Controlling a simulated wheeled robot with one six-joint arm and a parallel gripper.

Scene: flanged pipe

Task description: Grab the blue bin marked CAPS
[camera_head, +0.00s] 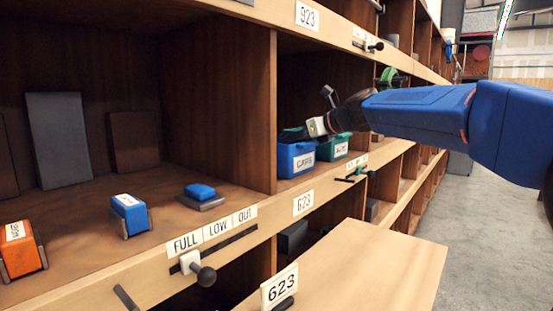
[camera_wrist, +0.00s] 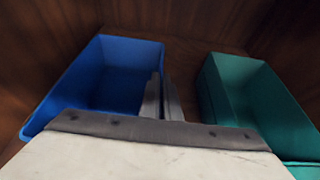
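The blue bin (camera_head: 297,159) with a white label reading CAPS stands upright in the shelf compartment, near its front edge. In the wrist view the blue bin (camera_wrist: 100,75) is on the left, and its inside looks empty. My gripper (camera_head: 300,132) reaches in from the right over the bins. In the wrist view the gripper (camera_wrist: 162,78) has its two grey fingers close together at the blue bin's right wall, one on each side. They appear shut on that wall, though contact is partly hidden.
A green bin (camera_head: 333,148) stands just right of the blue bin, with a small gap in the wrist view (camera_wrist: 255,100). A wooden divider (camera_head: 218,100) is to the left. A pull-out board (camera_head: 370,270) marked 623 juts out below. Small knobs line the shelf edges.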

